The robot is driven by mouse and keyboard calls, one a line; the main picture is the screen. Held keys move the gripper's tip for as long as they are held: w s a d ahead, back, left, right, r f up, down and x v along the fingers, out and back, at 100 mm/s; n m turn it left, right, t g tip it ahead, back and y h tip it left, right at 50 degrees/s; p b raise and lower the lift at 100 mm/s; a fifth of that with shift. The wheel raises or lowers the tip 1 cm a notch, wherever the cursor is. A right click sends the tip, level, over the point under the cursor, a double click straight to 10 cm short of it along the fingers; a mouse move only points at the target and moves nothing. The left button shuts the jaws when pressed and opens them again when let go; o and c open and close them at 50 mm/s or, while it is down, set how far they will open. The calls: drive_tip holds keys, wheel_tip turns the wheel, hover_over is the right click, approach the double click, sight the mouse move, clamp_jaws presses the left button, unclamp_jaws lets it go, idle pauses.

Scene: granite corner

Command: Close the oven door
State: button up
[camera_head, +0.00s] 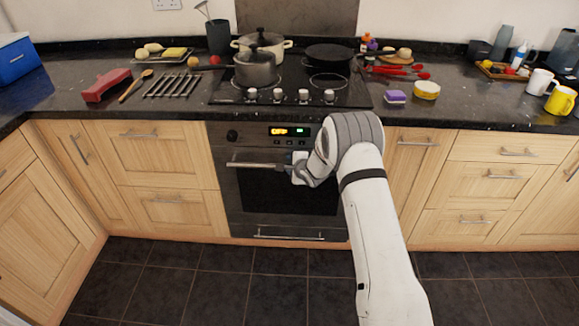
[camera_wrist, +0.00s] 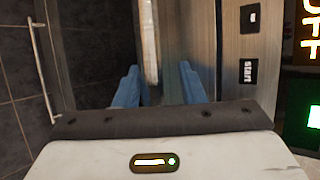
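The oven (camera_head: 232,190) is built in under the hob, with a dark glass door and a lit display above it. The door stands upright, flush or nearly flush with the front; I cannot tell if a small gap remains. Its metal door handle (camera_head: 255,165) runs across the top of the door. My gripper (camera_head: 296,168) is at the right part of this handle. In the wrist view my gripper (camera_wrist: 160,86) shows two blue fingers spread apart, with the pale handle (camera_wrist: 149,38) in line with the space between them. My wrist hides the door's upper right part.
A lower drawer handle (camera_head: 290,237) lies below the door. Wooden cabinets (camera_head: 165,165) flank the oven. Pots (camera_head: 255,68) and a pan (camera_head: 330,55) stand on the hob above. The dark tiled floor (camera_head: 250,285) in front is clear.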

drive_tip(key=shift+d, duration=0.3)
drive_tip(key=shift+s+d, duration=0.1)
drive_tip(key=v, duration=0.7)
drive_tip(key=shift+s+r, duration=0.15)
drive_tip(key=shift+s, duration=0.15)
drive_tip(key=shift+r, duration=0.1)
drive_tip(key=s+d+r+n+g+h+p, duration=0.1)
drive_tip(key=s+d+r+n+h, duration=0.2)
drive_tip(key=s+d+r, duration=0.55)
drive_tip(key=s+d+r+n+g+h+p, duration=0.15)
drive_tip(key=s+d+r+n, duration=0.3)
drive_tip(key=r, duration=0.65)
drive_tip(key=s+d+r+n+g, duration=0.1)
drive_tip(key=s+r+n, duration=0.1)
drive_tip(key=s, duration=0.8)
drive_tip(key=s+d+r+n+g+p, duration=0.1)
drive_tip(key=s+r+n+g, duration=0.1)
drive_tip(key=s, duration=0.8)
drive_tip(key=s+d+r+n+g+h+p, duration=0.1)
drive_tip(key=s+r+n, duration=0.3)
drive_tip(key=s, duration=0.6)
drive_tip(key=shift+s+d+g, duration=0.2)
drive_tip(key=shift+d+g, duration=0.15)
drive_tip(key=shift+g, duration=0.2)
